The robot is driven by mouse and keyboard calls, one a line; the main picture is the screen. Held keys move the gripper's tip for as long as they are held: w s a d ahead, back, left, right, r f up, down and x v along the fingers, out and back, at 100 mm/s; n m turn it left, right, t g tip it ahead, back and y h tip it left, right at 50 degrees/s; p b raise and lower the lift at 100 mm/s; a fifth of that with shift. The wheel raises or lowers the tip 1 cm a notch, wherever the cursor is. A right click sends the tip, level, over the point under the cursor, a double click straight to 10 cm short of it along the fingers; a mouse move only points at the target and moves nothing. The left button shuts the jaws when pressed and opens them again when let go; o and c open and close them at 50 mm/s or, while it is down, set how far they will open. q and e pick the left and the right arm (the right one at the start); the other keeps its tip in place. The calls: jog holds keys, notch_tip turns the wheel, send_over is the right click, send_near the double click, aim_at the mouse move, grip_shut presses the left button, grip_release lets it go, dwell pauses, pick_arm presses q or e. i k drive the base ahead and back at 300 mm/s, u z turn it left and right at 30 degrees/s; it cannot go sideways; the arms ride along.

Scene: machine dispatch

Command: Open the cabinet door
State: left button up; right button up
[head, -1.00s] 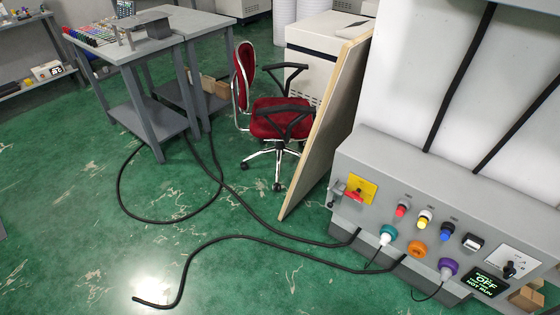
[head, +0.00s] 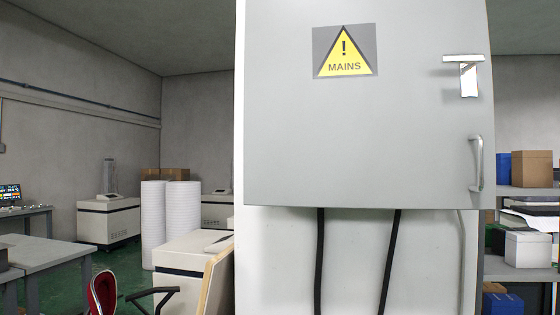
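The cabinet door (head: 365,140) is a flat light-grey panel filling the upper middle of the head view. It looks shut. It carries a yellow MAINS warning sign (head: 345,58). A pale vertical handle (head: 476,164) sits near its lower right edge. A shiny T-shaped fitting (head: 467,75) is above the handle. The top of the door is cut off by the picture. Neither of my grippers shows in this view.
Two black cables (head: 320,255) hang below the cabinet in front of a white panel. A red chair (head: 103,292), a wooden board (head: 217,283) and a grey table (head: 60,258) stand at the left. Shelves with boxes (head: 530,168) are at the right.

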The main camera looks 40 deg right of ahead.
aim_at(348, 104)
jog(key=z, duration=1)
jog(key=k, duration=0.25)
jog(key=z, duration=1.15)
jog(key=i, duration=0.5)
jog(key=u, duration=0.05)
